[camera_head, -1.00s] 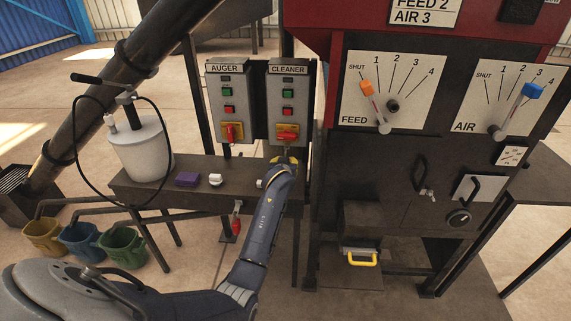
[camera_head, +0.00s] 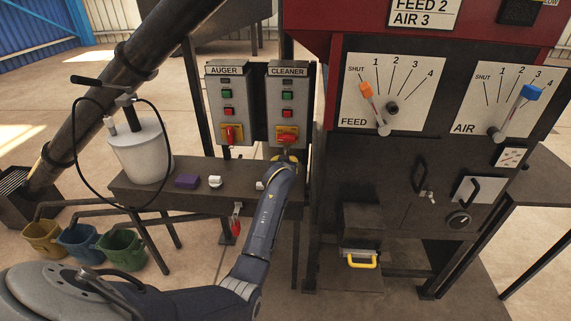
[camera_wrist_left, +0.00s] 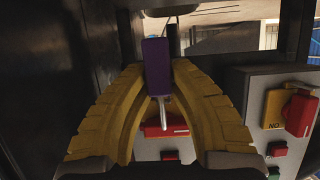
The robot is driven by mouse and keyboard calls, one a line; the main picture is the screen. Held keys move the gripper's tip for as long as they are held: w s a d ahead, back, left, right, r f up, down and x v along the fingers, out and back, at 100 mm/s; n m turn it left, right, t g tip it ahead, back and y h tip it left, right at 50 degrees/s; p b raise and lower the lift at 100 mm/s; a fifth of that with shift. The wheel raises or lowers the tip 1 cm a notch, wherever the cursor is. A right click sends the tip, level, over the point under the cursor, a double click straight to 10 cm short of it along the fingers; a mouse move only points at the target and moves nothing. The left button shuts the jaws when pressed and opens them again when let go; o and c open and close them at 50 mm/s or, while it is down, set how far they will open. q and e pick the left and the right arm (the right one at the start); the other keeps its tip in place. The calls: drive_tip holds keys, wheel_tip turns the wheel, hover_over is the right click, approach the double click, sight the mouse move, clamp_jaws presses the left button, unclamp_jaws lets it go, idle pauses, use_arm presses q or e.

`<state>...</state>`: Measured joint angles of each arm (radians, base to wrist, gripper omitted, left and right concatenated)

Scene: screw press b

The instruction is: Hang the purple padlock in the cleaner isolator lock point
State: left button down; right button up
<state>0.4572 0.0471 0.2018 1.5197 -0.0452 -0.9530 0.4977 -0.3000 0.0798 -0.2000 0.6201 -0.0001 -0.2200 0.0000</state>
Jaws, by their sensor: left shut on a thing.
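The purple padlock (camera_wrist_left: 157,66) is held between the yellow fingers of my left gripper (camera_wrist_left: 157,78) in the left wrist view. Its pale shackle (camera_wrist_left: 163,112) points toward the red handle (camera_wrist_left: 166,128) of an isolator, close to it; I cannot tell whether they touch. In the head view my left gripper (camera_head: 285,158) is just below the cleaner isolator (camera_head: 287,134), which has a red handle on a yellow plate. The padlock is hidden there, and the lock point is not clear. My right gripper is not in view.
The auger box (camera_head: 228,100) stands left of the cleaner box (camera_head: 287,80). The dark machine (camera_head: 375,170) stands close on the right.

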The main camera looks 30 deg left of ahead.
use_arm(q)
drive_tip(key=shift+w+a, duration=0.3)
drive_tip(key=shift+w, duration=0.35)
idle(1.0)
drive_tip(key=shift+w+a, duration=0.15)
drive_tip(key=shift+w, duration=0.3)
drive_tip(key=shift+f, duration=0.2)
drive_tip(key=shift+f, duration=0.4)
drive_tip(key=shift+f, duration=0.1)
idle(0.7)
drive_tip(key=c, duration=1.2)
unclamp_jaws()
drive_tip(key=shift+c, duration=0.2)
drive_tip(key=shift+s, duration=0.1)
